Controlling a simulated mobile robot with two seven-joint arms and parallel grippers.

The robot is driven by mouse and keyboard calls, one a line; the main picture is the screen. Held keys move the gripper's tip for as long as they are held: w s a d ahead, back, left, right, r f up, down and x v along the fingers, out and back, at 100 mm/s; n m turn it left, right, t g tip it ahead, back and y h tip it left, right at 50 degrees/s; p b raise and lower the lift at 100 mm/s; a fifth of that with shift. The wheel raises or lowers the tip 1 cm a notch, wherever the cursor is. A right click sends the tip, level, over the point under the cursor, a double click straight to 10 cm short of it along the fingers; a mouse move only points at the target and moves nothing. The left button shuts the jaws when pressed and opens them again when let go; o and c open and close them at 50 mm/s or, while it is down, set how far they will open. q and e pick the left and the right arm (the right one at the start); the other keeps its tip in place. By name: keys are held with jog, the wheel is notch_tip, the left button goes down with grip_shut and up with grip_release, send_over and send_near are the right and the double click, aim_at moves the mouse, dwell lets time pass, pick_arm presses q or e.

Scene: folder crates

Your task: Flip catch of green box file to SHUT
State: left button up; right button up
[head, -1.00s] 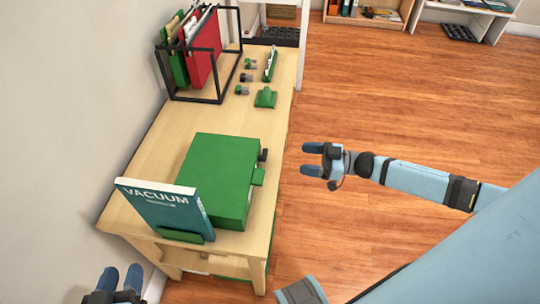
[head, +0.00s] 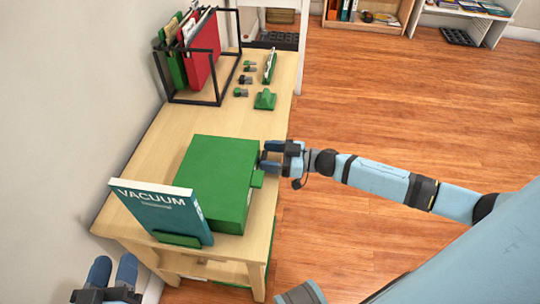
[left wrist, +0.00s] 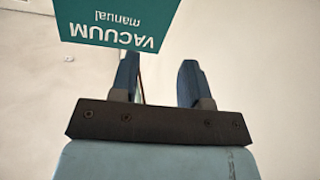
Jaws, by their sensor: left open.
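The green box file (head: 218,175) lies flat on the wooden desk. Its small dark catch (head: 262,156) is on the right side, and a green tab (head: 257,179) sticks out nearer the front. My right gripper (head: 268,156) is at that side, with its two fingers apart on either side of the catch. The fingers partly hide the catch, so its position and any grip on it are unclear. My left gripper (head: 113,268) is open and empty at the bottom left; it also shows in the left wrist view (left wrist: 159,78).
A teal vacuum manual (head: 160,210) stands in a green holder at the desk's (head: 150,150) front, close to the box file. A black rack (head: 218,75) with folders stands at the back left. Several small green and dark parts lie behind the box. The floor to the right is clear.

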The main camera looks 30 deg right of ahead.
jog(key=c, duration=0.7)
